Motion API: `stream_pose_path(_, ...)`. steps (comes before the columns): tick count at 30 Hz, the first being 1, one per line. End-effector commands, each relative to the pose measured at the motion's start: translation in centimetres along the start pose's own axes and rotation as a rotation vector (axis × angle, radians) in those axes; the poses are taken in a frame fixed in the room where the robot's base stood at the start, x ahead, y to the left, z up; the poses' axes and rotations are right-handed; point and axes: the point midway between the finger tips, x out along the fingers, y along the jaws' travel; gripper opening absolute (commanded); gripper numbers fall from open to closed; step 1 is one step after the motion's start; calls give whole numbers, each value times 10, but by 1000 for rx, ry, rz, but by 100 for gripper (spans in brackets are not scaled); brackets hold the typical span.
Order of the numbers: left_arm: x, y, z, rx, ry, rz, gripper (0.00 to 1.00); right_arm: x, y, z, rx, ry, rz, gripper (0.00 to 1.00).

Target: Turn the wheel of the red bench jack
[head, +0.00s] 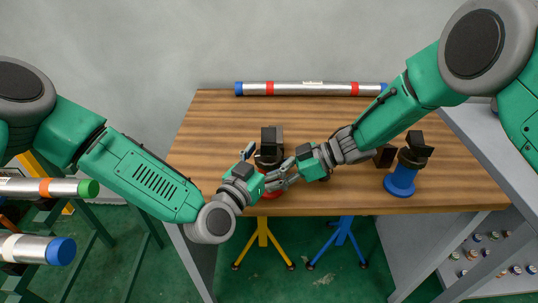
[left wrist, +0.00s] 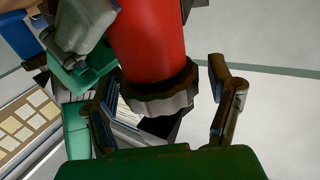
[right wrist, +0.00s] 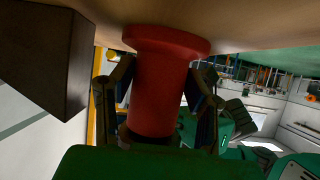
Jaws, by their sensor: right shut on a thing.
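The red bench jack (head: 272,193) stands near the front edge of the wooden table, with a dark head (head: 271,140) on top. My left gripper (head: 258,165) is open at the jack's left side. In the left wrist view its fingers are spread on either side of the dark ridged wheel (left wrist: 160,92), below the red body (left wrist: 148,40), with a gap at the right finger. My right gripper (head: 282,174) is shut on the red post, seen between its fingers in the right wrist view (right wrist: 158,95). The grippers hide much of the jack in the head view.
A blue jack (head: 400,182) with a dark head stands to the right on the table (head: 215,130). A silver pipe (head: 312,89) with red bands and blue ends lies at the back. Banded pipes (head: 45,188) rest on a rack at the left. The table's back left is clear.

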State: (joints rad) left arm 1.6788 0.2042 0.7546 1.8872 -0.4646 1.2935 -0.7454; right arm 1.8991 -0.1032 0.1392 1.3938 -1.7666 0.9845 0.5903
Motion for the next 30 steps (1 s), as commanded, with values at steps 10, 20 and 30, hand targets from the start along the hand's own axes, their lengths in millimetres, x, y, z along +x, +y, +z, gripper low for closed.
stream_pose_path(10,0,0,0,0,0,-4,26,0,0,0,0,0,1,27)
stream_pose_path(20,1,2,0,-2,2,-116,26,0,0,0,0,1,1,27)
stream_pose_path(30,1,2,0,0,3,-411,26,0,0,-1,0,1,0,27)
